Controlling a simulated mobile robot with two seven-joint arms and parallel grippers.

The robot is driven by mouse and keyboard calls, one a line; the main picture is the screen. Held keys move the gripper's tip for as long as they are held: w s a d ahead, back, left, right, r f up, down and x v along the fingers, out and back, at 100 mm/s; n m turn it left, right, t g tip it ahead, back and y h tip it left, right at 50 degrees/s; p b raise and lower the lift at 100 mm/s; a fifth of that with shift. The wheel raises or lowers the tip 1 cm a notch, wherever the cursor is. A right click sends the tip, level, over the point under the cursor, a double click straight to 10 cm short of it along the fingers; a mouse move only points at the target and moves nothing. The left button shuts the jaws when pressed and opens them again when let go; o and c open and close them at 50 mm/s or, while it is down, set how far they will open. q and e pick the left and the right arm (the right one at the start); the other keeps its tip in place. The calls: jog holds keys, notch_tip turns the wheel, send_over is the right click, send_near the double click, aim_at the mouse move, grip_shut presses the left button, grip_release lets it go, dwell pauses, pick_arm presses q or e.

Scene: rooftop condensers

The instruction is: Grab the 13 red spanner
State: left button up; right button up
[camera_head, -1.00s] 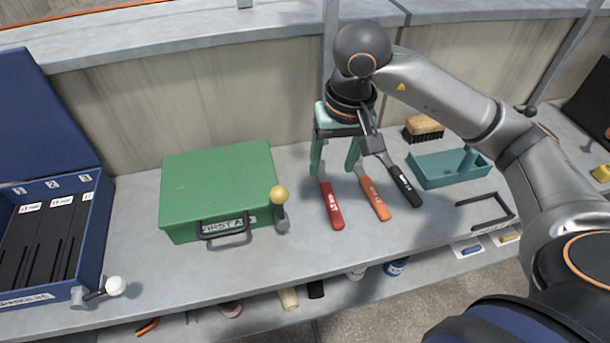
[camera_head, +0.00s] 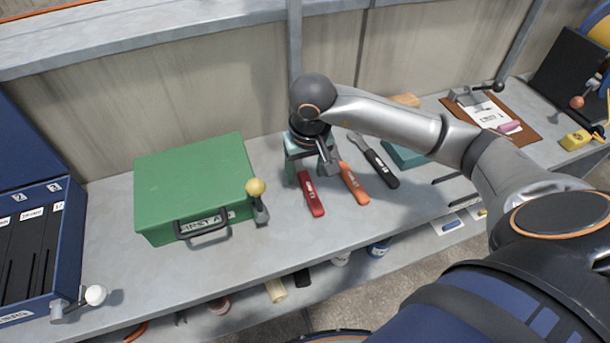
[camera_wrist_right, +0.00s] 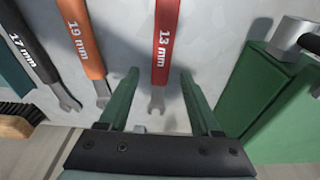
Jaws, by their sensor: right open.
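The red spanner (camera_head: 312,196) lies on the grey bench, just right of the green case. In the right wrist view the red spanner (camera_wrist_right: 167,45) is marked 13 mm, and its metal jaw end lies between and beyond the fingers. My right gripper (camera_head: 304,178) is above its far end. In the wrist view my right gripper (camera_wrist_right: 160,92) is open, with a green finger on each side of the spanner and nothing held. An orange 19 mm spanner (camera_wrist_right: 82,40) and a black 17 mm spanner (camera_wrist_right: 28,45) lie beside it. My left gripper is not in view.
The green first-aid case (camera_head: 190,180) stands left, with a yellow-knobbed lever (camera_head: 258,200) at its right side. A blue spanner box (camera_head: 60,235) is at far left. A teal tray (camera_head: 402,156) and clipboard (camera_head: 515,125) are to the right. Bare bench lies in front of the spanners.

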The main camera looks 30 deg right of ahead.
jog(key=shift+f, duration=0.5)
jog(key=shift+w, duration=0.1)
grip_shut()
